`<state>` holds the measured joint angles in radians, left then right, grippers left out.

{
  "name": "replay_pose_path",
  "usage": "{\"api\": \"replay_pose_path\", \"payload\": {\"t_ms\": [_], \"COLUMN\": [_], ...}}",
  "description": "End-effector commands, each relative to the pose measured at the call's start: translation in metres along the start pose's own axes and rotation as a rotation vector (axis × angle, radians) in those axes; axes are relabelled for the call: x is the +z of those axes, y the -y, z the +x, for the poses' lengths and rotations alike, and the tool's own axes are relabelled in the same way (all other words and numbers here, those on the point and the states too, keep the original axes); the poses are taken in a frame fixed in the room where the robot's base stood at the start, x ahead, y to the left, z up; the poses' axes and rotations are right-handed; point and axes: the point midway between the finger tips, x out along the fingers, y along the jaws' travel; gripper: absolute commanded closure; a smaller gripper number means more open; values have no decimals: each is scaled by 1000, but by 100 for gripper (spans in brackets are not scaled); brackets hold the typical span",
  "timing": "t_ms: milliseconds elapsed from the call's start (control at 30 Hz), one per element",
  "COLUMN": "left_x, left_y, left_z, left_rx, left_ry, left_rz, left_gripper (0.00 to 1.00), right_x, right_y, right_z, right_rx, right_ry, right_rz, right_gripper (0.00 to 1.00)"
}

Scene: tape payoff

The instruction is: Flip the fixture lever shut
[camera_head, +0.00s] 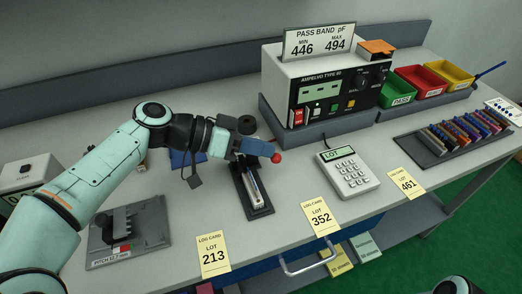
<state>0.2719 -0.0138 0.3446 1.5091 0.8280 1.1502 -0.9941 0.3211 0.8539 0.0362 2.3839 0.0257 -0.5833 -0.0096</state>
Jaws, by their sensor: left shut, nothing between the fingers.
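My left gripper (262,148) reaches in from the left, shut, with nothing between its fingers. A red ball knob (276,158), seemingly the lever's end, shows right at its fingertips; I cannot tell whether they touch. The lever's arm is mostly hidden behind the gripper. Below the gripper is the dark fixture (262,211), a narrow black base with a pale strip-like part (253,187) along its middle. The fixture's far end is hidden by the gripper.
A tester (338,90) with a pass-band sign stands behind. A keypad unit (348,173) sits right of the fixture. A pitch-set block (127,233) is at left. Log cards (213,254) lie along the front edge. Coloured bins (421,82) and a component rack (455,138) are at right.

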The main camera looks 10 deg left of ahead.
Motion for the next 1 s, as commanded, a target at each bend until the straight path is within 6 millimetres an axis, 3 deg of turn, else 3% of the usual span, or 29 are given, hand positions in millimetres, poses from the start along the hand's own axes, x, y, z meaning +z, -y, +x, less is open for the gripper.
{"api": "replay_pose_path", "payload": {"t_ms": [300, 1000], "left_x": [2, -3], "left_y": [1, -2], "left_z": [1, -1], "left_rx": [-15, -14], "left_ry": [1, 0], "left_rz": [29, 29], "left_gripper": [100, 100], "right_x": [-10, -5], "right_y": [-2, -1], "right_z": [7, 3], "right_rx": [2, 1], "right_ry": [-30, -15], "right_rz": [2, 1], "right_gripper": [57, 57]}}
